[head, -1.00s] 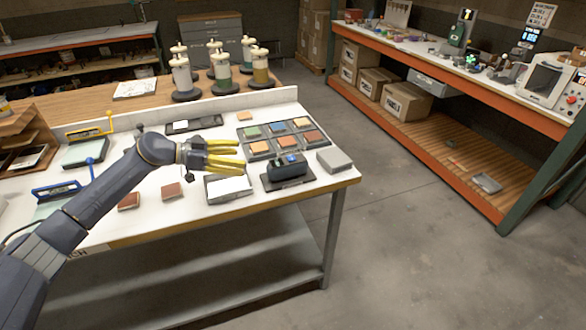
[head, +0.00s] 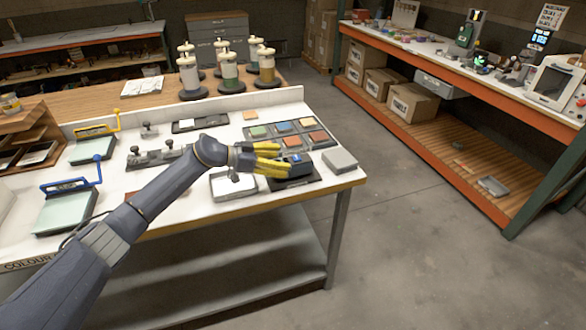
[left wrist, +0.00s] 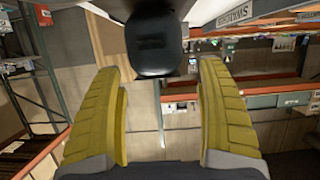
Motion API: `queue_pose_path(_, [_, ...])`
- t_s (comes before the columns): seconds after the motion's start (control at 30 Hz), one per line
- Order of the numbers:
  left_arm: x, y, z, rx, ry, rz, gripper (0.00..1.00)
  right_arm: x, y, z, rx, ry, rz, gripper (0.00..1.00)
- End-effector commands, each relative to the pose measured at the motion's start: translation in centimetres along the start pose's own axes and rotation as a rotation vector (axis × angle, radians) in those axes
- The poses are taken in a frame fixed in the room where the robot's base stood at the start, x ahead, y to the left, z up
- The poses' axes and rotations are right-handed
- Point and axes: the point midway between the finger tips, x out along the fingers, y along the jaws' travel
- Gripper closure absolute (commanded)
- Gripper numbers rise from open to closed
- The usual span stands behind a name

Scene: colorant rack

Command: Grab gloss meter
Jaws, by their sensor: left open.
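The gloss meter (head: 297,159) is a small dark block with a blue patch on top. It sits on a dark flat base (head: 305,183) near the right end of the white worktable. My left gripper (head: 284,160), with yellow fingers, is open and reaches in from the left at the meter, partly covering it in the head view. In the left wrist view a dark rounded block (left wrist: 153,40), seemingly the meter, stands between the open fingertips (left wrist: 155,75). I cannot tell whether the fingers touch it. My right gripper is out of view.
A rack of coloured tiles (head: 262,144) lies just behind the meter, a grey block (head: 340,161) to its right. The table's front edge is close; open floor lies to the right.

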Motion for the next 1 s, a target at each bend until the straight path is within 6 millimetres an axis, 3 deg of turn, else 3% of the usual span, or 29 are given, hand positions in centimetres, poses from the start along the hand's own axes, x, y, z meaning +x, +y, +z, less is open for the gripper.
queue_pose_path(0.33, [4.1,0.2,0.3,0.000,0.002,0.002,0.26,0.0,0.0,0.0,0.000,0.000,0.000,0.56])
queue_pose_path(0.77, [4.9,0.1,0.4,0.000,0.000,0.000,0.26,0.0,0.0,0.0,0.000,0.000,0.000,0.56])
queue_pose_path(1.0, [4.9,0.1,0.4,0.000,0.000,0.001,0.54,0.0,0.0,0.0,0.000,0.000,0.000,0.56])
